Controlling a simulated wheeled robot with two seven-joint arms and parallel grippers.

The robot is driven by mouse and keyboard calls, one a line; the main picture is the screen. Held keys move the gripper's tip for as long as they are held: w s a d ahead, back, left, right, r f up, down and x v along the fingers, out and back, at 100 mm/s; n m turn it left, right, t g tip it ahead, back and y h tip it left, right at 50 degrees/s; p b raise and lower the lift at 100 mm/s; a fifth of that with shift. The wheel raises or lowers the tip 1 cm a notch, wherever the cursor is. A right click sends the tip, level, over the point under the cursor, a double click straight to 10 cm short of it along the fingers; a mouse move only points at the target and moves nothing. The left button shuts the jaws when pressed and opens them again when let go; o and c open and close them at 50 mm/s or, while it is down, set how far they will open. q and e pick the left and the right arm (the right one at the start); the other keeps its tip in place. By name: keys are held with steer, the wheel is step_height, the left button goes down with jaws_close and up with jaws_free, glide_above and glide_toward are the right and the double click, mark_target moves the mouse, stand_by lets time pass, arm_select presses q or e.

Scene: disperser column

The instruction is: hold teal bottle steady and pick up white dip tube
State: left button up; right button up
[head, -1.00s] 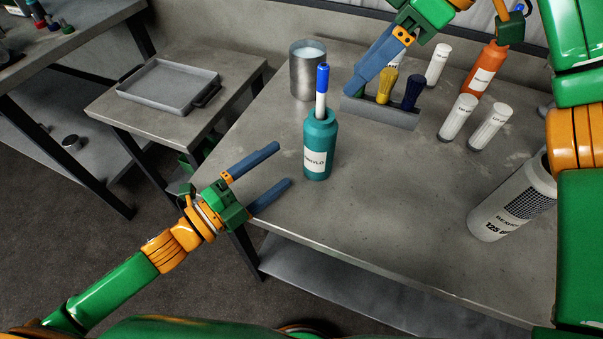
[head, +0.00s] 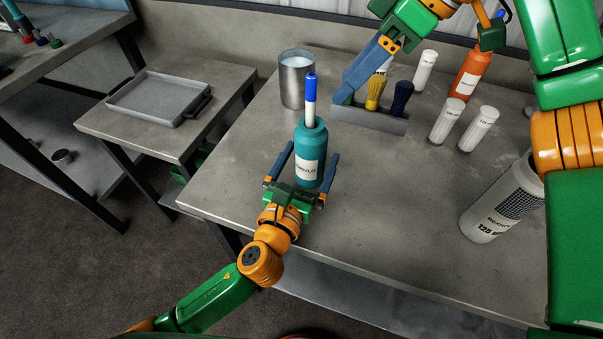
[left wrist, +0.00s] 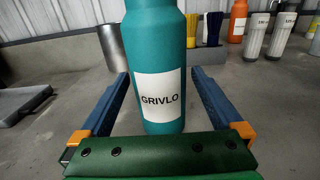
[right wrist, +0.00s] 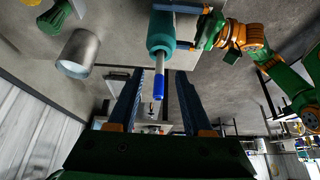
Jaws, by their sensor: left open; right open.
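The teal bottle (head: 309,145) stands upright on the table, its GRIVLO label also facing the left wrist view (left wrist: 158,52). A white dip tube (head: 310,107) with a blue end sticks up out of its neck; its lower part is hidden inside. My left gripper (head: 308,163) is open, with one finger on each side of the bottle; gaps show in the left wrist view. My right gripper (head: 343,97) is open and empty, above the brush holder and right of the tube. In the right wrist view, the blue end (right wrist: 158,88) lies in line with the gap between its fingers.
A grey holder (head: 372,119) with yellow and blue brushes stands right of the bottle. A metal beaker (head: 297,82) is behind it. Several white bottles, an orange bottle (head: 471,74) and a large white cylinder (head: 490,215) stand rightward. The table's front middle is clear.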

arm_select(q)
steer(key=shift+w+d, duration=0.15)
steer(key=shift+w, duration=0.2)
steer(key=shift+s, duration=0.1)
steer(key=c, duration=1.5)
steer(key=shift+c, duration=0.2)
